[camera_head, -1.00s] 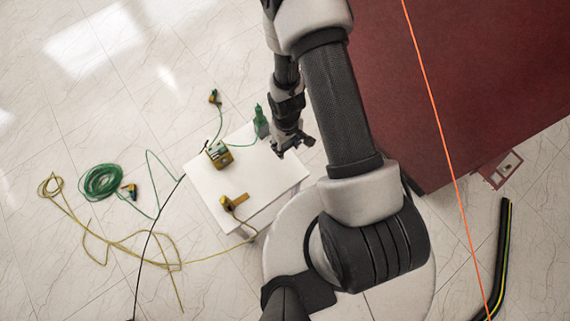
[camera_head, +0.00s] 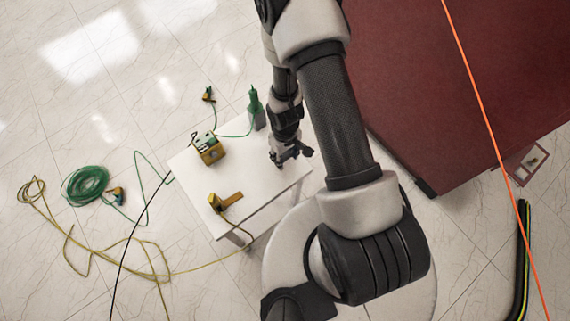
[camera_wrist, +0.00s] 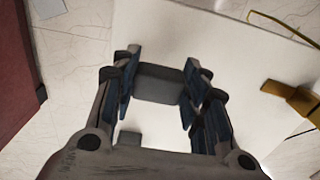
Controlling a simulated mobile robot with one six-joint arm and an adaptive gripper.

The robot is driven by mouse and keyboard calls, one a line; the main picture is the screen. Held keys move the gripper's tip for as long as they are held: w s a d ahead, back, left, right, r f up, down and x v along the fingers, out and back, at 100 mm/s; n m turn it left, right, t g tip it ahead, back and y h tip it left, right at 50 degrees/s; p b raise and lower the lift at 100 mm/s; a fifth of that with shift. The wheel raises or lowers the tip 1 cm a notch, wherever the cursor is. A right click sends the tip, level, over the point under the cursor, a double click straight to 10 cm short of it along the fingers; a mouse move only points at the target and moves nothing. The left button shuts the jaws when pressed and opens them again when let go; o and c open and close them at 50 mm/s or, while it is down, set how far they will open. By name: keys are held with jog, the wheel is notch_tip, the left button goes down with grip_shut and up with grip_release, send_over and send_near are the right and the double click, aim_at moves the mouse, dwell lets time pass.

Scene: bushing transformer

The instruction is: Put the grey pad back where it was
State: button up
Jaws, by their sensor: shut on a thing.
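The grey pad (camera_wrist: 158,84) is a dark grey, rounded block between the two fingers of my gripper (camera_wrist: 160,72) in the wrist view. The fingers are shut on its two sides. In the head view my gripper (camera_head: 281,160) hangs over the right part of the white table (camera_head: 262,188), close to its right edge. The pad cannot be made out there. A small grey patch (camera_wrist: 130,138) shows below the pad in the wrist view, between the finger bases; I cannot tell what it is.
On the table stand a green bottle-like device (camera_head: 256,108), a yellow box (camera_head: 208,148) and a yellow tool with a brown handle (camera_head: 225,201). Green, yellow and black cables run over the floor at left. A large dark red block (camera_head: 450,100) stands at right.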

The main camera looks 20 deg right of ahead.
aim_at(285, 165)
jog(key=shift+f+b, duration=1.95)
jog(key=shift+f, duration=0.1)
jog(key=shift+f, duration=0.1)
jog(key=shift+f, duration=0.15)
jog(key=o, duration=1)
